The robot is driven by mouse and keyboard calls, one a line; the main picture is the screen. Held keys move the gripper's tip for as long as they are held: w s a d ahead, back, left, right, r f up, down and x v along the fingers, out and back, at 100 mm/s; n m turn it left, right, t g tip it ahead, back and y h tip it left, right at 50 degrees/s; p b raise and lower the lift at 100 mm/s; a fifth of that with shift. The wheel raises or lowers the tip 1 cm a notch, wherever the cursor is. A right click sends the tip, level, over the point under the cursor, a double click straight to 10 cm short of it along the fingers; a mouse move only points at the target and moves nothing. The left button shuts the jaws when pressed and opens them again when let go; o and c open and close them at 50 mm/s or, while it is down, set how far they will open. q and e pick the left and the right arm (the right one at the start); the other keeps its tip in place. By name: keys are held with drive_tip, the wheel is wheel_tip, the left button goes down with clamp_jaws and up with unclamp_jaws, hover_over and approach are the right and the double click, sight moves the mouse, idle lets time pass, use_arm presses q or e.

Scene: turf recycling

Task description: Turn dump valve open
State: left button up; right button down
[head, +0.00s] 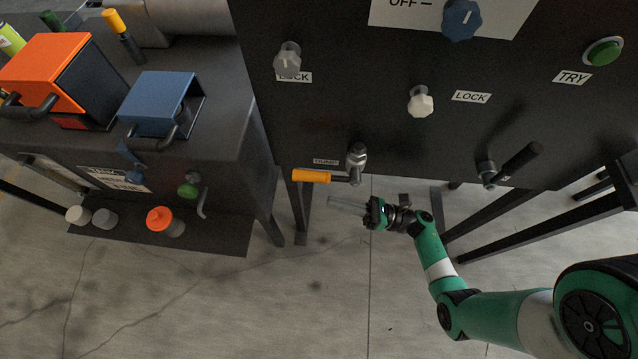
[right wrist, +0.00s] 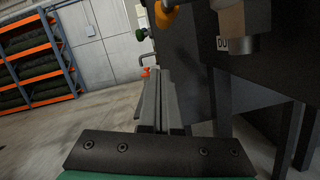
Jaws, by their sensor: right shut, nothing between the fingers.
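The dump valve has a metal body (head: 356,163) low on the dark panel, beside a small DUMP label (head: 326,161). Its yellow-orange handle (head: 311,176) lies level and points left. The right wrist view shows the handle end (right wrist: 167,16) at the top and the metal body (right wrist: 236,22) at upper right. My right gripper (head: 332,202) is below the handle, its fingers pointing left, apart from it. Its fingers (right wrist: 157,82) are shut together with nothing between them. My left gripper is not in view.
The dark panel carries a grey LOCK knob (head: 288,56), a white LOCK knob (head: 420,102), a blue knob (head: 461,19), a green button (head: 604,52) and a black-handled lever (head: 516,162). Table legs (head: 301,208) stand left of the gripper. The floor below is clear.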

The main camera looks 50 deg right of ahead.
sight(327, 176)
drive_tip(key=w+a+r, duration=0.1)
drive_tip(key=w+r, duration=0.3)
drive_tip(key=r, duration=0.1)
drive_tip(key=shift+w+p, duration=0.35)
drive_tip(key=shift+w, duration=0.05)
